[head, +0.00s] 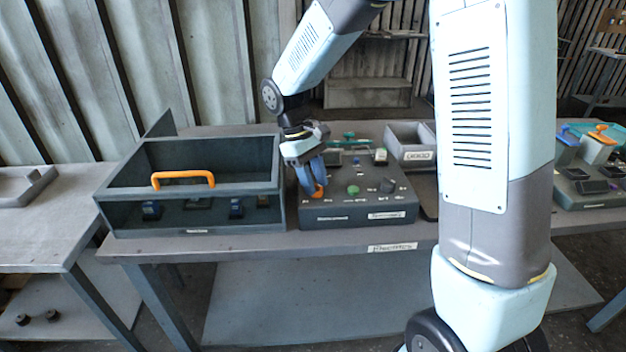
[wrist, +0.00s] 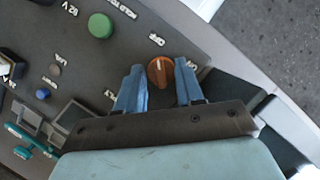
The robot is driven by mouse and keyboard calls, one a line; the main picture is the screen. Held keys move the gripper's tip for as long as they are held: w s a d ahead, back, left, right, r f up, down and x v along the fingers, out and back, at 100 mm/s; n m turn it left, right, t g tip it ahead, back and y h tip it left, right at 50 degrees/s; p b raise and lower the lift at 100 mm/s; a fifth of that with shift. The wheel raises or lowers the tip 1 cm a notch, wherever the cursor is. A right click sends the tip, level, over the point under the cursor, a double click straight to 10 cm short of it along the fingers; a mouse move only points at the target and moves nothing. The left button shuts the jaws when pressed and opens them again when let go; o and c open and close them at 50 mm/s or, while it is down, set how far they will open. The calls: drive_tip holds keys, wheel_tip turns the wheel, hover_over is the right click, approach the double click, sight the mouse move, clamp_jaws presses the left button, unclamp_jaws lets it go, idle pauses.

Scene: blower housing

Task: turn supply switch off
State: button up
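The orange-brown rotary knob (wrist: 159,72), which looks like the supply switch, sits on the dark control panel (head: 349,210). A dark line runs across the knob, and a white label that seems to read OFF is printed beside it. In the head view the knob (head: 318,191) shows at the panel's left end, partly covered by my gripper (head: 311,182). In the wrist view the blue fingers of my gripper (wrist: 160,78) stand on either side of the knob with narrow gaps. They look open, and I cannot tell whether either touches it.
The panel also has a green button (wrist: 100,25), a blue button (wrist: 42,94) and a black knob (head: 387,186). A dark open box (head: 190,220) with an orange handle (head: 183,180) stands close on the left. A grey bin (head: 411,154) stands behind right.

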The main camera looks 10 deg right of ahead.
drive_tip(key=o, duration=0.4)
drive_tip(key=shift+c, duration=0.2)
drive_tip(key=shift+r, duration=0.1)
drive_tip(key=v, duration=1.3)
drive_tip(key=shift+r, duration=0.2)
drive_tip(key=shift+w+a, duration=0.1)
drive_tip(key=shift+w, duration=0.05)
drive_tip(key=s+d+r+m+t+y, duration=0.1)
drive_tip(key=s+d+m+t, duration=0.3)
drive_tip(key=s+d, duration=0.6)
drive_tip(key=s+d+r+m+t+y, duration=0.2)
drive_tip(key=s+d+r+m+t, duration=0.2)
drive_tip(key=s+d, duration=0.6)
drive_tip(key=shift+s+m+t, duration=0.4)
drive_tip(key=shift+s, duration=0.35)
